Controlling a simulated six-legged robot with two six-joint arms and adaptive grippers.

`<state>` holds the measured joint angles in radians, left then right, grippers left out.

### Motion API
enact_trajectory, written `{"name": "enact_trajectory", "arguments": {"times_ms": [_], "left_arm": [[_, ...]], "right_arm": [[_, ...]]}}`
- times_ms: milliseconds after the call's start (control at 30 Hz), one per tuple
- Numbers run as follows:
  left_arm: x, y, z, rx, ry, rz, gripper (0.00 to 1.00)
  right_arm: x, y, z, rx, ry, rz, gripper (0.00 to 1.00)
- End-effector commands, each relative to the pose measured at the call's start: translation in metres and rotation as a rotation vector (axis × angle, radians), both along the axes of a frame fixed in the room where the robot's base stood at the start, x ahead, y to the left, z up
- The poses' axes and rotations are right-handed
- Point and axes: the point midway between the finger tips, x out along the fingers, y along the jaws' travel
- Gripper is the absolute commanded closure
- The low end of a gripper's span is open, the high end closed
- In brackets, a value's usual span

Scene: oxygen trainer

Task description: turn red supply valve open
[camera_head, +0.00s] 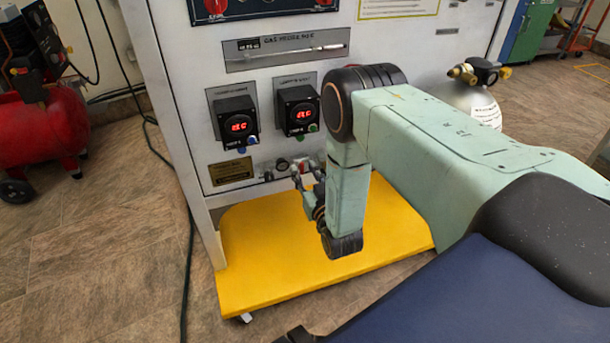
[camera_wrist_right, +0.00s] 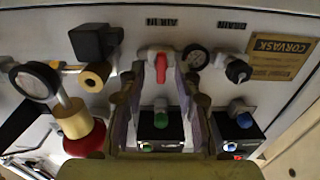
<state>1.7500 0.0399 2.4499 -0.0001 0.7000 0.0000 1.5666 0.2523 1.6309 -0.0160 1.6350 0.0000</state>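The red supply valve shows in the right wrist view as a small red lever (camera_wrist_right: 161,68) on a pale fitting, on the panel near the "AIR IN" label. My right gripper (camera_wrist_right: 159,82) is open, with one finger on each side of the red lever. Gaps show between the fingers and the lever, and I cannot tell whether either touches it. In the head view my right gripper (camera_head: 298,180) is at the low front of the white cabinet, partly behind my arm, and the red lever cannot be made out there. My left gripper is in neither view.
The white cabinet (camera_head: 180,60) carries two black display units (camera_head: 237,122) (camera_head: 298,108) above the fittings. A yellow base plate (camera_head: 270,265) lies below. In the wrist view, a gauge (camera_wrist_right: 36,80), a brass fitting (camera_wrist_right: 94,77) and a black knob (camera_wrist_right: 237,71) flank the lever.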

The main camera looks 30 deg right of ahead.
Motion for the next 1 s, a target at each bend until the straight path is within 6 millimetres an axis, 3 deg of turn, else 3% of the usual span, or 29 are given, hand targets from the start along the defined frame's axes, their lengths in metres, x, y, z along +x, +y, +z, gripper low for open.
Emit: {"name": "enact_trajectory", "arguments": {"times_ms": [200, 600, 1000], "left_arm": [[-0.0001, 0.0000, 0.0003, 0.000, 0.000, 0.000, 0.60], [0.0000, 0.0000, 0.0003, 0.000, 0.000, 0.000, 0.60], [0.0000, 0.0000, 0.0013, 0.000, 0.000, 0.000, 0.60]], "right_arm": [[0.0002, 0.0017, 0.0005, 0.000, 0.000, 0.001, 0.68], [-0.0002, 0.0015, 0.0002, 0.000, 0.000, 0.000, 1.00], [-0.0005, 0.0015, 0.0001, -0.009, 0.003, 0.000, 1.00]]}}
